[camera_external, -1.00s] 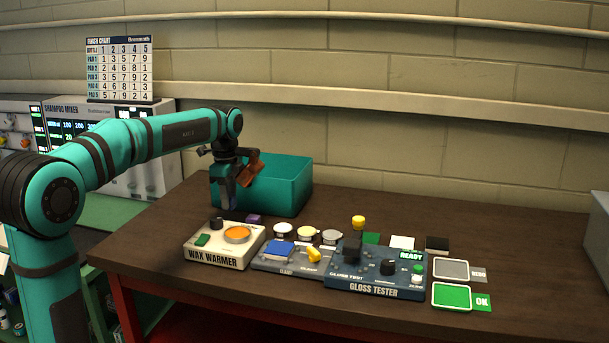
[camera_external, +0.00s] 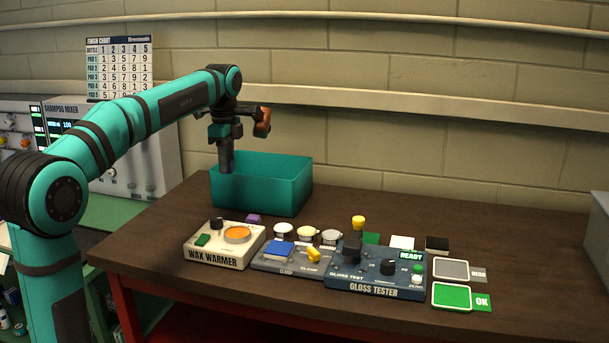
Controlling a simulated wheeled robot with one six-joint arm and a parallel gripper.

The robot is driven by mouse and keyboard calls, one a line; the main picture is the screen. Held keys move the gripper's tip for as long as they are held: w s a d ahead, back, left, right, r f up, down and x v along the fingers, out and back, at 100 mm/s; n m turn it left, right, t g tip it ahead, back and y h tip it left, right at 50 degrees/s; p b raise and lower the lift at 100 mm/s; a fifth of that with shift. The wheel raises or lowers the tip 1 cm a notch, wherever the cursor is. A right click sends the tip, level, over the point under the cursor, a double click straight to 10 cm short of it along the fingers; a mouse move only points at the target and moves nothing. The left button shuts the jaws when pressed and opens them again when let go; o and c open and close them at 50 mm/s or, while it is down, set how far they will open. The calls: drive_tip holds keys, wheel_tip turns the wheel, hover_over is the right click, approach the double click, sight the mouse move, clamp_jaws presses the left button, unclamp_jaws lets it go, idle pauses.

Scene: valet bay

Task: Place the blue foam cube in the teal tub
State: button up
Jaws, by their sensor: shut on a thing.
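The teal tub (camera_external: 292,187) stands open-topped at the back left of the brown bench. My gripper (camera_external: 226,162) points down at the tub's left side, its lower end level with the near rim in the picture. It is shut on a small blue-grey thing that seems to be the blue foam cube; it is dark and its outline is hard to tell from the fingers. I cannot tell whether it is over the opening or just in front of the wall. The tub's floor is hidden.
The wax warmer (camera_external: 222,247), a clamp board (camera_external: 270,263) with a flat blue piece (camera_external: 280,249), and the gloss tester (camera_external: 372,283) stand in front. A purple block (camera_external: 253,219) and several small pots lie between them and the tub.

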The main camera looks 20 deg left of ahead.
drive_tip(key=w+d+n, duration=0.4)
drive_tip(key=w+n, duration=0.5)
drive_tip(key=n, duration=0.7)
drive_tip(key=w+d+n, duration=0.3)
drive_tip(key=w+n, duration=0.7)
drive_tip(key=n, duration=0.5)
drive_tip(key=f, duration=1.5)
drive_tip(key=shift+s+d+f, duration=0.1)
drive_tip(key=shift+s+f, duration=0.1)
drive_tip(key=shift+s, duration=0.1)
drive_tip(key=shift+f, duration=0.1)
drive_tip(key=o, duration=0.9)
drive_tip(key=shift+o, duration=0.2)
